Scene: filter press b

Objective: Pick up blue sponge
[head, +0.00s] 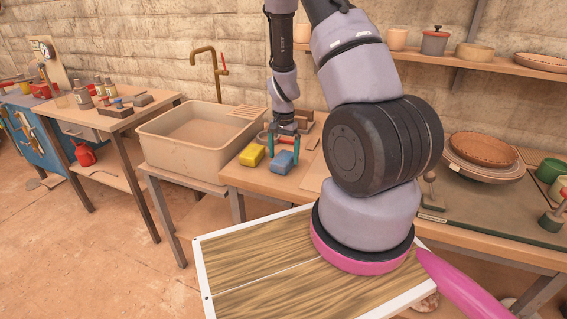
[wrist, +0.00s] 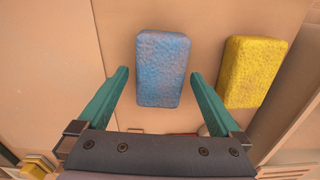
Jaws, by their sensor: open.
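The blue sponge (head: 282,162) lies on the wooden workbench, just right of the sink in the head view. In the wrist view the blue sponge (wrist: 163,70) is upright in the picture, between and partly beyond the fingertips. My gripper (head: 283,145) is above it with green fingers apart. In the wrist view the gripper (wrist: 160,75) is open, one finger on each side of the sponge, with a gap on both sides. Nothing is held. How high the fingertips are above the bench is hard to tell.
A yellow sponge (head: 252,155) lies close beside the blue one; the wrist view shows it at the right (wrist: 252,72), near the right finger. The sink basin (head: 185,150) is to the left. A flat board (head: 316,172) lies to the right.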

